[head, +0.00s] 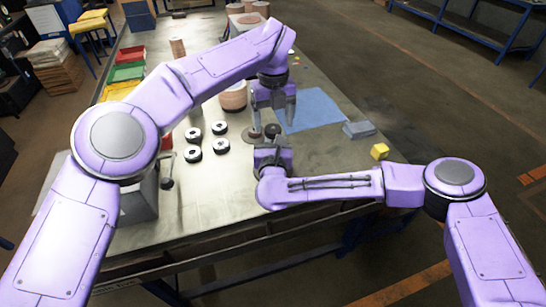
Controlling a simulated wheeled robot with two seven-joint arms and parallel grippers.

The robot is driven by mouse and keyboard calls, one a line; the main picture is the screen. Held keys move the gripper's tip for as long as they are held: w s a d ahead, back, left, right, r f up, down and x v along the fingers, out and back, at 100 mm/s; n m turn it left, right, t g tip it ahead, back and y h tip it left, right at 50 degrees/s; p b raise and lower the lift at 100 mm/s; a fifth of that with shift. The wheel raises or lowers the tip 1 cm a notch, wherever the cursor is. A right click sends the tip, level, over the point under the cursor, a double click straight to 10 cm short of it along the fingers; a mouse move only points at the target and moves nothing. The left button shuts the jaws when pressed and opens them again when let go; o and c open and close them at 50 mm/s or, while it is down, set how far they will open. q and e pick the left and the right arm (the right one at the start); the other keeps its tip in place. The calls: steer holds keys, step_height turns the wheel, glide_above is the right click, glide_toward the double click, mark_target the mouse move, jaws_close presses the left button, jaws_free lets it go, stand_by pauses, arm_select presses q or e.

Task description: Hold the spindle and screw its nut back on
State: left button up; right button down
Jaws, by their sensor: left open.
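My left gripper (273,117) points down over the middle of the table, its two fingers spread apart with nothing visible between them. Just below it is a small dark round part (272,130), perhaps the spindle end or its nut; it is too small to tell. A flat dark disc (251,134) is beside it on the left, under the left finger. My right gripper (268,148) reaches in from the right, low and close to these parts. Its fingertips are hard to make out, and I cannot tell whether it grips the spindle.
Several black rings with pale centres (193,153) lie left of the grippers. A brownish disc stack (233,100) stands behind my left arm. A blue mat (312,108), a grey-blue block (358,129) and a yellow cube (379,151) are on the right. Coloured bins (127,72) line the left edge.

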arm_select(q)
step_height(320, 180, up, 6)
steer(key=shift+f, duration=0.2)
arm_select(e)
steer(key=shift+f, duration=0.15)
steer(key=c, duration=1)
jaws_free()
steer(key=shift+c, duration=0.2)
arm_select(q)
step_height(320, 180, down, 4)
steer(key=b, duration=0.3)
steer(key=shift+r+b, duration=0.25)
steer(key=shift+b, duration=0.05)
arm_select(e)
steer(key=s, duration=1)
steer(key=shift+s, duration=0.25)
arm_select(q)
steer(key=shift+f, duration=0.1)
